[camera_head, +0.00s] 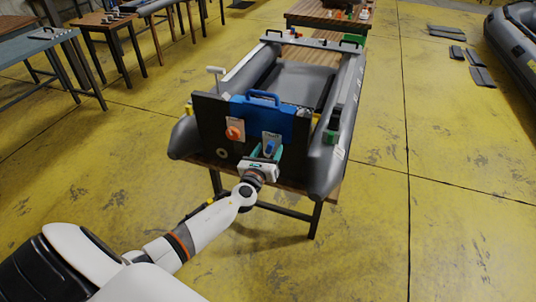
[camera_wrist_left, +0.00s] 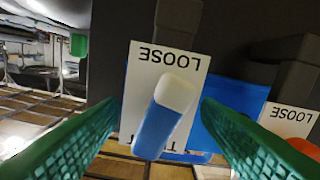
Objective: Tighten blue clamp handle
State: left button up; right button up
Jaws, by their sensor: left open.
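The blue clamp handle (camera_head: 270,147) is on the dark transom at the boat's near end, in front of a white label. In the left wrist view the handle (camera_wrist_left: 160,125) has a white tip and sits tilted over its label (camera_wrist_left: 135,85), which reads LOOSE upside down; a second word is mostly covered. My left gripper (camera_head: 266,156) is at the transom. In the left wrist view its green fingers (camera_wrist_left: 160,106) are open, one on each side of the handle, with a gap visible around the handle's tip. My right gripper is not in view.
An orange clamp handle (camera_head: 234,133) with its own label is left of the blue one. A blue bracket (camera_head: 263,103) sits on the transom top. The grey boat (camera_head: 340,120) rests on a wooden table.

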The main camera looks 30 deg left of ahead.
pick_arm(q)
jog(key=n+b, duration=0.1)
jog(key=f+n, duration=0.1)
jog(key=n, duration=0.1)
jog(key=shift+w+b, duration=0.15)
jog(key=shift+b, duration=0.2)
jog(key=n, duration=0.2)
jog(key=shift+r+n+b, duration=0.15)
jog(key=shift+n+b, duration=0.2)
jog(key=shift+n, duration=0.05)
jog(key=n, duration=0.5)
jog(key=shift+r+n+b, duration=0.2)
jog(key=shift+n+b, duration=0.2)
jog(key=n, duration=0.2)
jog(key=shift+n, duration=0.3)
jog(key=n, duration=0.2)
jog(key=shift+r+n, duration=0.1)
jog(key=shift+n, duration=0.3)
jog(key=n, duration=0.2)
jog(key=shift+r+n, duration=0.1)
jog(key=shift+n, duration=0.2)
jog(key=n+p, duration=0.1)
jog(key=n, duration=0.4)
jog(key=shift+r, duration=0.15)
jog(key=n+p, duration=0.1)
jog(key=n, duration=0.2)
jog(key=shift+n, duration=0.3)
jog(key=n, duration=0.3)
jog(key=shift+f+p, duration=0.2)
jog(key=shift+p, duration=0.2)
